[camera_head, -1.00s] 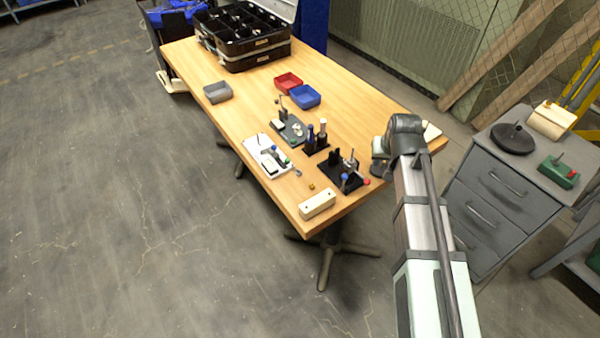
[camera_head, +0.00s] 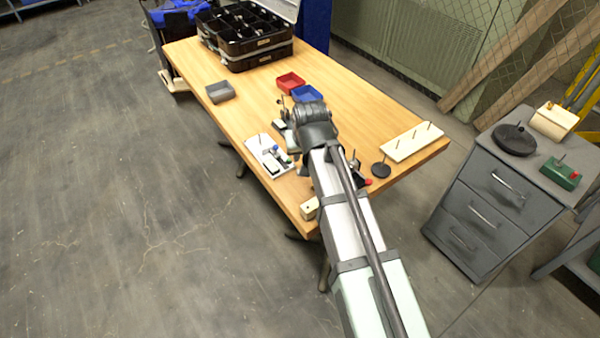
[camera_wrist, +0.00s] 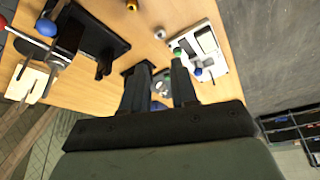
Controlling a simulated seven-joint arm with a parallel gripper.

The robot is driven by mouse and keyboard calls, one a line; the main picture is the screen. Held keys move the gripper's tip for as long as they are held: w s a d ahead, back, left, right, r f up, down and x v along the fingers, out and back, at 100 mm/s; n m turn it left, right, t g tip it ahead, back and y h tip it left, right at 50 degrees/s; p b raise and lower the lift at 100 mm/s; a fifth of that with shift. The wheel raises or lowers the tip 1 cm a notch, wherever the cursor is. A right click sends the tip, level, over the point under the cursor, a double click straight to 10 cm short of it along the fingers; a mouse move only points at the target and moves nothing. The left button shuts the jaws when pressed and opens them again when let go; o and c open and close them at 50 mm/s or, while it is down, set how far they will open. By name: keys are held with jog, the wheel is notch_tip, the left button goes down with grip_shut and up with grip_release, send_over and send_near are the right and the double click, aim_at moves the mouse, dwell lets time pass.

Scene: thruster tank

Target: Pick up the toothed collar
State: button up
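My gripper (camera_wrist: 159,80) shows in the wrist view with two dark fingers apart and a gap between them. It points down over the table among the fixtures. A small ring-shaped metal piece (camera_wrist: 159,34) lies on the bare wood beyond the fingertips; it may be the toothed collar, but teeth are too small to make out. A small brass-coloured piece (camera_wrist: 131,5) lies at the top edge. Grey and bluish parts show between the fingers, too hidden to name. In the head view my arm covers the gripper and the small pieces.
A white tray (camera_head: 257,143) with several parts sits at the table's left edge. Red (camera_head: 290,80) and blue (camera_head: 306,94) bins stand behind; a pegged board (camera_head: 413,146) lies right.

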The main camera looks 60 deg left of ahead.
jog(key=shift+x, duration=5.95)
jog(key=shift+s, duration=0.1)
grip_shut()
